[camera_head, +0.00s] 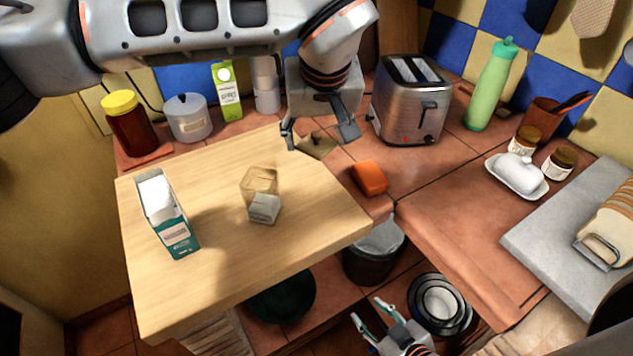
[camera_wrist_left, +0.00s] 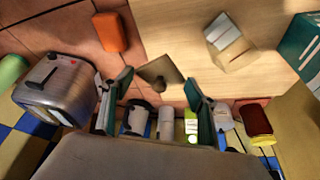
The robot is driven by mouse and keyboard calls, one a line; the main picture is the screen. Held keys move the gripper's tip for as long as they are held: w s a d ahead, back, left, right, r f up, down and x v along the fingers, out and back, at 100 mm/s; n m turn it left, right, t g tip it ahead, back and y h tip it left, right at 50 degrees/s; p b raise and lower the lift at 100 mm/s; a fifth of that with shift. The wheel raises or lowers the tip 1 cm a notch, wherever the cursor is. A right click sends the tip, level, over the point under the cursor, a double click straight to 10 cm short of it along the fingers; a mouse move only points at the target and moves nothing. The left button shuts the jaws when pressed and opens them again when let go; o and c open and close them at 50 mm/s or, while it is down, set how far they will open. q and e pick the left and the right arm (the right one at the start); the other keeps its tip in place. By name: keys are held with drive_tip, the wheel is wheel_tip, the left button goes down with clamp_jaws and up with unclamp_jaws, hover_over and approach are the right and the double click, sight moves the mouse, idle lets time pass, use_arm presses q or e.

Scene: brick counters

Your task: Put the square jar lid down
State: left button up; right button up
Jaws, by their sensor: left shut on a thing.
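The square jar lid (camera_head: 316,145) is a brown, flat piece with a knob, also seen in the left wrist view (camera_wrist_left: 160,70). My left gripper (camera_head: 318,138) is shut on it, one finger at each side; the fingers also show in the left wrist view (camera_wrist_left: 158,78). The lid appears by the back right edge of the wooden board (camera_head: 215,270); its height above the surface is unclear. A clear square jar (camera_head: 259,180) with white contents is on the board, also in the left wrist view (camera_wrist_left: 238,57). My right gripper (camera_head: 369,311) is low at the bottom, open and empty.
A carton (camera_head: 168,220) stands on the board's left. An orange block (camera_head: 369,178) and toaster (camera_head: 411,105) are right of the lid. Along the back stand a brown jar (camera_head: 130,128), a lidded pot (camera_head: 188,120) and a green carton (camera_head: 227,95). The board's front and right are clear.

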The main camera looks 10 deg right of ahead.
use_arm(q)
wheel_tip(320, 180, down, 12)
drive_tip(key=shift+r+b, duration=0.15)
drive_tip(key=shift+b, duration=0.2)
drive_tip(key=o, duration=0.7)
drive_tip(key=shift+r, duration=0.25)
drive_tip(key=v, duration=1.1)
drive_tip(key=shift+s+r+p, duration=0.15)
drive_tip(key=shift+r+p, duration=0.15)
drive_tip(key=shift+p, duration=0.1)
